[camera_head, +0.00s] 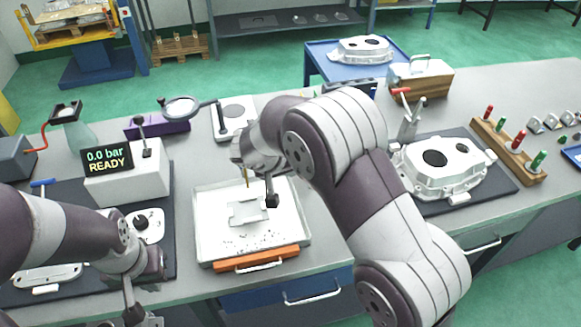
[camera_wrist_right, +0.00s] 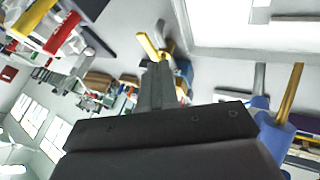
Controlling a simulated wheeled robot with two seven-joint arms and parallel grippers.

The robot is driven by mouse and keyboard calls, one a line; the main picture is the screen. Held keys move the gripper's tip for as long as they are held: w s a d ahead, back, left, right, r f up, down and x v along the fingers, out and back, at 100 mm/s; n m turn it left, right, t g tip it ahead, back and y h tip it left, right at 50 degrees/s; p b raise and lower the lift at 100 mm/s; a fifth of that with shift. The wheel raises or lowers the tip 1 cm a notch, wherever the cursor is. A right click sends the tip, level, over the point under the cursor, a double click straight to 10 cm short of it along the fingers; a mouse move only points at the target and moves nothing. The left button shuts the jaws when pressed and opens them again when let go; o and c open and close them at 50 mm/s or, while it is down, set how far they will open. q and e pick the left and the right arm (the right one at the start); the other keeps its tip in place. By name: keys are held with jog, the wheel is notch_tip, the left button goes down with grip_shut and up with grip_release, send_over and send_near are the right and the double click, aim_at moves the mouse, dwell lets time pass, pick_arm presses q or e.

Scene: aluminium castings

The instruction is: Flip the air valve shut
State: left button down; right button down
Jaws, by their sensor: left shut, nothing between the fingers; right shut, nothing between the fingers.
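No part is marked plainly as the air valve. A grey box (camera_head: 125,185) whose display reads "0.0 bar READY" carries a black upright lever (camera_head: 146,140). A blue lever (camera_head: 42,183) stands left of it, and a red lever (camera_head: 401,91) tops a grey fitting at the right; I cannot tell which is the valve. My left gripper (camera_head: 133,314) is shut and empty at the bottom left, below and apart from the grey box. My right gripper (camera_head: 272,200) is shut and empty above the white tray; its dark fingers show in the right wrist view (camera_wrist_right: 158,85).
The white tray (camera_head: 205,225) with an orange front holds a pale part and dark crumbs. A magnifier (camera_head: 182,107) stands behind the box. My right arm covers the middle bench.

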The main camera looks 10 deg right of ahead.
jog(key=x, duration=0.7)
jog(key=shift+w+p, duration=0.1)
jog(key=shift+p, duration=0.3)
jog(key=shift+f, duration=0.1)
